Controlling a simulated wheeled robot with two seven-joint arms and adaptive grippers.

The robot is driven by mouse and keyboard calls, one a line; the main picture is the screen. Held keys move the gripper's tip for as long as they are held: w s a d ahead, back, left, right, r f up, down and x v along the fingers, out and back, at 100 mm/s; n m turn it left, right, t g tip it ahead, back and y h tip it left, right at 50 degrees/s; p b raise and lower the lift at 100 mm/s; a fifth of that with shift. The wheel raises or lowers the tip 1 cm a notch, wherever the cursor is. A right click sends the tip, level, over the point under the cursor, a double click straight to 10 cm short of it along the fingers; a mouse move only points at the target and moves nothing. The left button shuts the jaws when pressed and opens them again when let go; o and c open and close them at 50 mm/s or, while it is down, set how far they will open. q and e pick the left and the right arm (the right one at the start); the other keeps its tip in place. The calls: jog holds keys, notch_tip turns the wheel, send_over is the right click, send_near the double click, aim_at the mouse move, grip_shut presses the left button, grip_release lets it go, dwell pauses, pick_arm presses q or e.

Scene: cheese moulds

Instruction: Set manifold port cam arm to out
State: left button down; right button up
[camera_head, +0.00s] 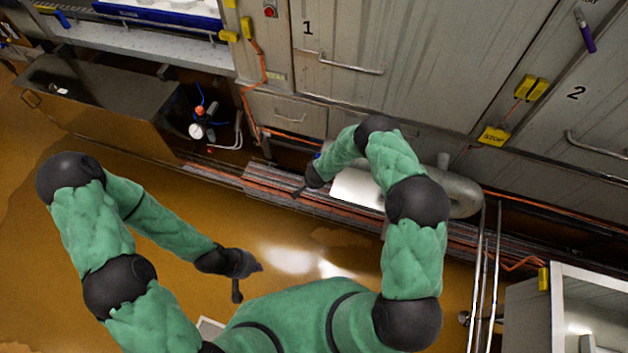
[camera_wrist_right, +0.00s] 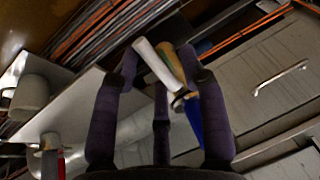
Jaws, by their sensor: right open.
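No part can be surely told as the manifold port cam arm. In the right wrist view, a white tube (camera_wrist_right: 153,62) and a tan piece (camera_wrist_right: 176,62) lie between the fingertips, above a blue part (camera_wrist_right: 194,118); one of these may be it. My right gripper (camera_wrist_right: 158,66) is open around them, and contact cannot be told.
Grey cabinets (camera_head: 400,60) marked 1 and 2 stand behind. Orange-lined pipes (camera_head: 270,182) run along their foot. A dark metal case (camera_head: 95,100) stands at left. Vertical rails (camera_head: 485,280) and a white frame (camera_head: 600,275) are at right. The brown floor (camera_head: 190,185) is clear.

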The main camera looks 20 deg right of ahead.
jog(key=v, duration=1.1)
jog(key=shift+r, duration=0.1)
jog(key=s+a+n+g+y, duration=0.2)
jog(key=s+a, duration=0.1)
jog(key=s, duration=0.9)
jog(key=s+a+f+n+g+y+b, duration=0.1)
jog(key=s+a+n+g+y, duration=0.1)
jog(key=s, duration=1.1)
jog(key=shift+s+a+f, duration=0.15)
jog(key=shift+a+f, duration=0.05)
jog(key=shift+a, duration=0.55)
